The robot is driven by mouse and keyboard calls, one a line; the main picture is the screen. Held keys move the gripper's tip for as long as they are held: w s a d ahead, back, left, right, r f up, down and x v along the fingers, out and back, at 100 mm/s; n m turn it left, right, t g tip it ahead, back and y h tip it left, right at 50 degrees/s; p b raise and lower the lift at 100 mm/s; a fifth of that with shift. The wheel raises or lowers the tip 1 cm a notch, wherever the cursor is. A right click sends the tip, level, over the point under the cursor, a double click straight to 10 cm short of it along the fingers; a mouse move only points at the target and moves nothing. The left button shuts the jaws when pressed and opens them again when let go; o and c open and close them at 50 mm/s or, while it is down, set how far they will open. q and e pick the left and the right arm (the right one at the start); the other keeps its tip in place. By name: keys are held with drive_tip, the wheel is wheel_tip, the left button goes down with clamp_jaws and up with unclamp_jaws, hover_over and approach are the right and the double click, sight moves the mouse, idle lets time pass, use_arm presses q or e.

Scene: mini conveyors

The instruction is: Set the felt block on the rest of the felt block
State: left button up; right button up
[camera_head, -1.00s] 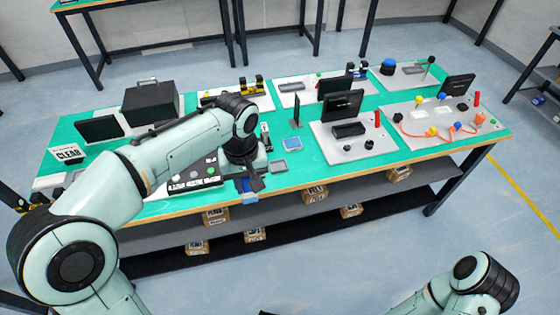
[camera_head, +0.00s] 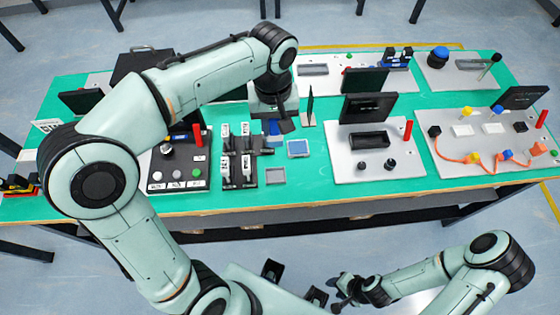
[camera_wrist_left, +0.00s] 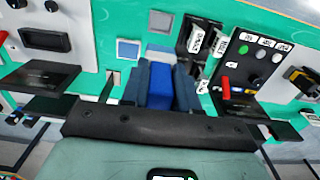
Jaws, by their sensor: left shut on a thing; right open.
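The blue felt block (camera_head: 273,130) is between the fingers of my left gripper (camera_head: 281,124), low over the green table. In the left wrist view the felt block (camera_wrist_left: 159,86) shows between the two dark fingers (camera_wrist_left: 160,82). Two flat square pieces lie close by: a blue one with a pale frame (camera_head: 298,148), just right of the block, and a grey one (camera_head: 275,176), nearer the front edge. I cannot tell which is the rest. Both show beyond the fingers in the wrist view, blue (camera_wrist_left: 128,48) and grey (camera_wrist_left: 160,22). My right gripper (camera_head: 338,291) is open and empty, in front of the table.
Black switch modules (camera_head: 238,158) stand just left of the block. A thin upright panel (camera_head: 310,105) stands behind the blue square. A grey board with a black screen (camera_head: 363,112) is to the right. A button panel (camera_head: 180,165) is further left.

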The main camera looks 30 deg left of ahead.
sight(274, 145)
use_arm(q)
drive_tip(key=shift+s+f+b, duration=0.2)
drive_tip(key=shift+f+b, duration=0.85)
drive_tip(key=shift+f, duration=8.25)
use_arm(e)
drive_tip(key=shift+s+f, duration=0.5)
drive_tip(key=shift+f, duration=0.25)
drive_tip(key=shift+s+f, duration=0.45)
drive_tip(key=shift+f, duration=0.25)
use_arm(q)
drive_tip(key=shift+f, duration=0.2)
drive_tip(key=o, duration=0.9)
drive_tip(key=shift+o, duration=0.2)
drive_tip(key=shift+r, duration=0.1)
use_arm(e)
drive_tip(key=shift+s+f, duration=0.1)
drive_tip(key=shift+f, duration=0.05)
use_arm(q)
drive_tip(key=shift+r, duration=0.45)
wheel_tip(274, 145, up, 11)
drive_tip(key=shift+r+p, duration=0.2)
drive_tip(key=shift+p, duration=0.5)
use_arm(e)
drive_tip(key=shift+w+r, duration=0.3)
drive_tip(key=shift+r, duration=0.2)
drive_tip(key=shift+w+r, duration=0.25)
drive_tip(key=shift+r, duration=0.25)
